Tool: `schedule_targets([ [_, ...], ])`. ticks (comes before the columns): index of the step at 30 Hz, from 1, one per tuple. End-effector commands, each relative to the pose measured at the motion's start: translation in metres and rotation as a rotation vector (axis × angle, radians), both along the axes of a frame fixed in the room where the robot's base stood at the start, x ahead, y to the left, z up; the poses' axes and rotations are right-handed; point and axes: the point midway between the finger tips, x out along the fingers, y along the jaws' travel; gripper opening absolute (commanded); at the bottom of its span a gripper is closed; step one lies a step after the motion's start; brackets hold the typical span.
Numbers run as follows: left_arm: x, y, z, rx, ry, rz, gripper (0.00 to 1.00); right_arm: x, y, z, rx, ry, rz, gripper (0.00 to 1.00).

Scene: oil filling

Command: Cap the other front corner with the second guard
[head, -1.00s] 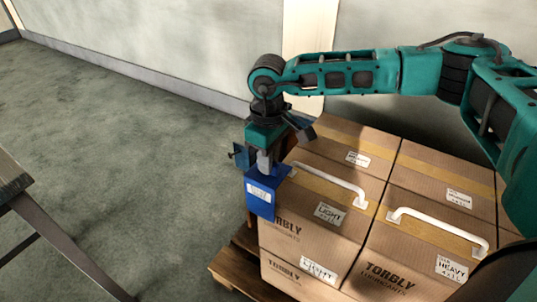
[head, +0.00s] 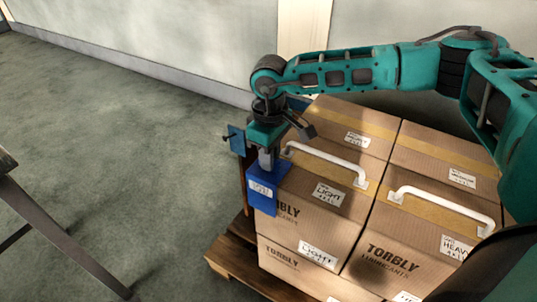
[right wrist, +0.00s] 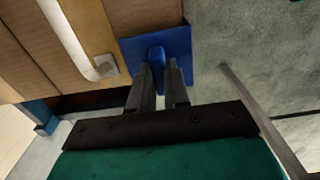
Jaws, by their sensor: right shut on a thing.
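A blue corner guard (head: 262,191) with a white label sits at the front left top corner of the near left carton (head: 305,225). My right gripper (head: 268,160) is above it, shut on its upright tab. In the right wrist view the two fingers (right wrist: 161,78) pinch the tab of the guard (right wrist: 180,45), whose flat top lies over the carton corner (right wrist: 150,15). Whether it is fully seated I cannot tell. The near right carton's (head: 400,245) front right corner is hidden by my arm. My left gripper is out of view.
The cartons stand on a wooden pallet (head: 232,262). White handles (head: 325,163) (head: 440,205) rise from the carton tops. A blue bracket (head: 237,140) is on a brown post behind the guard. A table (head: 50,225) stands at left, with clear floor between.

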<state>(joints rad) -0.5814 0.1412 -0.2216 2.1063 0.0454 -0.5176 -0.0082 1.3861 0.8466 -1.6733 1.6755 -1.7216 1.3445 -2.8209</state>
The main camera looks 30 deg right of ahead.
Motion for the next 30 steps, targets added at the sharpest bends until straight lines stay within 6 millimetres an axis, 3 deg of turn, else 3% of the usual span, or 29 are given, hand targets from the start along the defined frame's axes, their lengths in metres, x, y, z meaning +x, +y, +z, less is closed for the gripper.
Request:
schedule_targets([
  [2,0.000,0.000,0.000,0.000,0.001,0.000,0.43,0.000,0.000,0.000,0.000,0.000,0.000,0.00],
  [3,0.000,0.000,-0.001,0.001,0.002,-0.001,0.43,0.000,0.000,0.000,0.000,0.000,0.000,0.19],
  [12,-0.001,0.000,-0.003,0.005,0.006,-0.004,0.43,0.000,0.000,0.000,-0.001,0.001,0.000,0.46],
  [22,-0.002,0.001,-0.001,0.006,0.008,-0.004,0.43,0.000,0.000,0.008,0.000,0.000,0.000,0.46],
  [30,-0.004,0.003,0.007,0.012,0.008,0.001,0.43,0.000,0.000,0.062,0.002,-0.003,0.001,0.46],
])
